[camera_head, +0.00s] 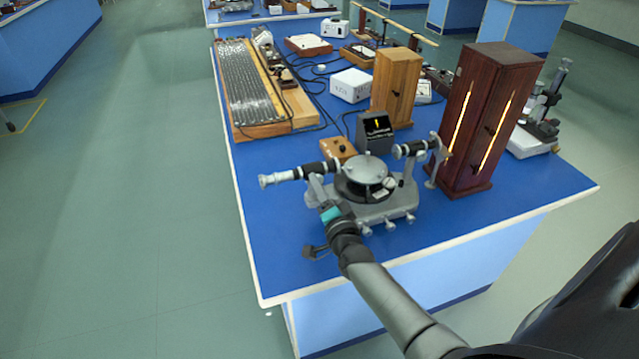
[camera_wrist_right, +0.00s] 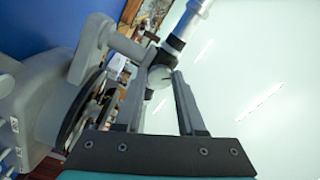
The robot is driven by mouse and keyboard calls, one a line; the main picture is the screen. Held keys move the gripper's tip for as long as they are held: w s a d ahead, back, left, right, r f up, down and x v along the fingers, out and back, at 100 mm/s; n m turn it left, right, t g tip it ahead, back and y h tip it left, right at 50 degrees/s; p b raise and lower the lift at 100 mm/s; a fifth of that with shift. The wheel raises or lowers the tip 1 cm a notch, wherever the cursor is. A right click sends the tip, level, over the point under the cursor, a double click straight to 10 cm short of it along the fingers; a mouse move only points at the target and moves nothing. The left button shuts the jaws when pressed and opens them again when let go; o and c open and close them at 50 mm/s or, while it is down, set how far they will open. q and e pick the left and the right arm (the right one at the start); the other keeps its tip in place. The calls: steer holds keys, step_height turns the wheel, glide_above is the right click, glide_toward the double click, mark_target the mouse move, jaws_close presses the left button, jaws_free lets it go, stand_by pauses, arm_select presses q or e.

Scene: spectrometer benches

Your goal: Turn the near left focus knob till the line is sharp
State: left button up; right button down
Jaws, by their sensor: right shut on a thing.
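The grey spectrometer (camera_head: 352,212) stands on the blue bench, with its round dark table in the middle. Its telescope (camera_head: 284,177) points left and shows large in the right wrist view (camera_wrist_right: 182,32). My right gripper (camera_head: 317,187) is at the near side of the telescope. In the right wrist view its two fingers (camera_wrist_right: 159,80) are closed around a small round focus knob (camera_wrist_right: 160,74) under the telescope tube. The knob is mostly hidden in the head view. A small dark screen (camera_head: 377,122) behind the spectrometer shows a short yellow line; its sharpness is too small to judge. My left gripper is out of view.
A dark red lamp cabinet (camera_head: 467,163) with glowing slits stands right of the spectrometer. A lighter wooden cabinet (camera_head: 398,82), a white box (camera_head: 351,84) and a long ribbed board (camera_head: 245,85) stand behind.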

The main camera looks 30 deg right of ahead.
steer(key=shift+n+p, duration=0.95)
steer(key=shift+n, duration=2.25)
steer(key=c, duration=0.5)
jaws_free()
steer(key=p+v, duration=0.1)
steer(key=v, duration=1.4)
steer(key=shift+s, duration=0.2)
steer(key=shift+f, duration=0.15)
